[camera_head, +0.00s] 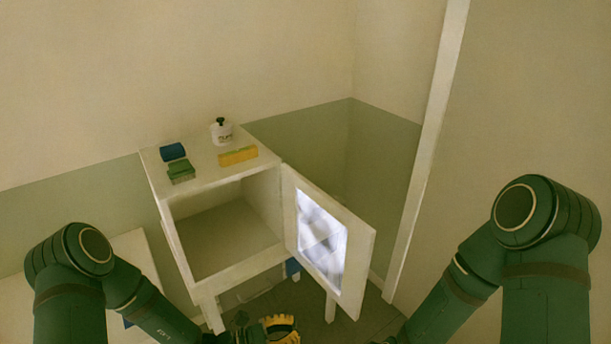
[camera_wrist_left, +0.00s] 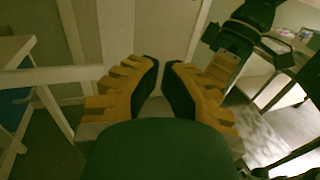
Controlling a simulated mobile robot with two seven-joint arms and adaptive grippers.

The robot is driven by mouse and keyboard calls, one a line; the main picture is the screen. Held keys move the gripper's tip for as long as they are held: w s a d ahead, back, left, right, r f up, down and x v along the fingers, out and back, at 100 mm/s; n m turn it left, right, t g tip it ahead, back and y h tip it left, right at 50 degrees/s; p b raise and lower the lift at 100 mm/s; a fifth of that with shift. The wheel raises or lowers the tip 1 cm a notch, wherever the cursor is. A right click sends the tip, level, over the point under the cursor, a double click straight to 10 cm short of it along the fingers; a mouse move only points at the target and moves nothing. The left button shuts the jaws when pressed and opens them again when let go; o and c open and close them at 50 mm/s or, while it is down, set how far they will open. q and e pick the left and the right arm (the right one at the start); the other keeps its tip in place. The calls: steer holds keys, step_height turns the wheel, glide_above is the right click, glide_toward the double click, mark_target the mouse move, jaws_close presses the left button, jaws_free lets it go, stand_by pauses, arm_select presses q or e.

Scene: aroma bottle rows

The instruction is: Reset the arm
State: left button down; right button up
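My left gripper (camera_head: 281,328) shows at the bottom edge of the head view, low in front of the white cabinet (camera_head: 243,276). In the left wrist view its yellow, dark-padded fingers (camera_wrist_left: 161,88) are apart with nothing between them. My left arm (camera_head: 140,300) comes in from the lower left and bends down toward the middle. My right arm (camera_head: 470,275) comes in from the lower right and also slopes down toward the middle.
The cabinet door (camera_head: 325,240) stands open to the right, and the inside looks empty. On top are a white bottle (camera_head: 222,133) with a black cap, a blue item (camera_head: 172,151), a green item (camera_head: 181,171) and a yellow item (camera_head: 238,155). A white surface (camera_head: 25,312) lies left.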

arm_select(q)
steer(key=s+a+f+m+g+y+b, duration=0.35)
steer(key=s+f+m+g+y, duration=0.6)
steer(key=s+f+m, duration=0.35)
arm_select(e)
step_height(320, 180, down, 7)
steer(key=b, duration=0.2)
steer(key=shift+s+a+b, duration=0.2)
steer(key=shift+s+b, duration=0.1)
steer(key=shift+b, duration=0.05)
steer(key=shift+r, duration=0.1)
steer(key=shift+c, duration=1.3)
arm_select(q)
steer(key=w+a+f+m+t+y, duration=0.2)
steer(key=w+a+m+t+y, duration=0.1)
steer(key=w+m+t+y, duration=0.1)
steer(key=w+m+t, duration=0.1)
steer(key=m+t, duration=0.1)
steer(key=shift+w+m, duration=0.25)
steer(key=shift+m, duration=0.15)
arm_select(e)
steer(key=shift+c, duration=0.2)
